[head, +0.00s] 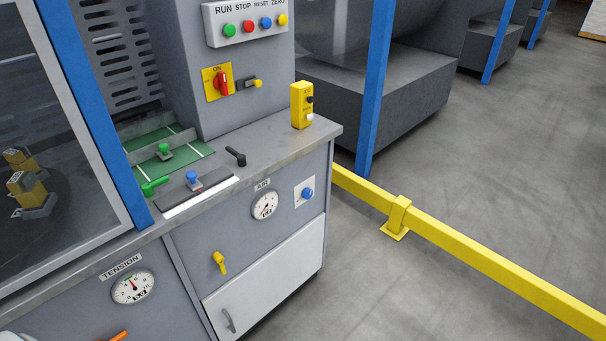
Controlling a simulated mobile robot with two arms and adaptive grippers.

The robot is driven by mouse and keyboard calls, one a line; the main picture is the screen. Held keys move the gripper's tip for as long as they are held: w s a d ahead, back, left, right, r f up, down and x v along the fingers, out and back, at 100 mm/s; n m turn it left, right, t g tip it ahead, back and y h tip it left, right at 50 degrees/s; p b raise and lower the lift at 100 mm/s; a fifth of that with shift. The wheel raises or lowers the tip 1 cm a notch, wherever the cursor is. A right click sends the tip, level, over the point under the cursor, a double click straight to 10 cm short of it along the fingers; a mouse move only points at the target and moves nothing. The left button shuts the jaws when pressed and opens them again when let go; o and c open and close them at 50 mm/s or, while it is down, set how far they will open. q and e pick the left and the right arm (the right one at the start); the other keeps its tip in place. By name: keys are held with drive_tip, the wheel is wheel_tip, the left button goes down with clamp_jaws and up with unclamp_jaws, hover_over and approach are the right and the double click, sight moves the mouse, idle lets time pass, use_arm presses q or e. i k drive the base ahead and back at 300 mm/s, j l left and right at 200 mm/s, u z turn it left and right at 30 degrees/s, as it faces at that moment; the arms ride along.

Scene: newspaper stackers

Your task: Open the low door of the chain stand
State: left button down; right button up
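The low door (268,281) is a pale, nearly white panel low on the front of the grey chain stand (210,238). It looks shut, flush with the front. A grey curved handle (228,320) sits at its lower left, close to the bottom edge of the head view. A yellow lever (219,262) is on the grey panel above the door. Neither of my grippers shows in the head view.
The worktop (285,136) above carries a yellow control box (301,105) and small knobs. An AIR gauge (264,205) and blue button (308,193) are above the door. A yellow rail (470,243) runs across the floor at right. Grey floor (400,296) beside the stand is clear.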

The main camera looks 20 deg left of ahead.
sight(234, 308)
drive_tip(key=u, duration=1.05)
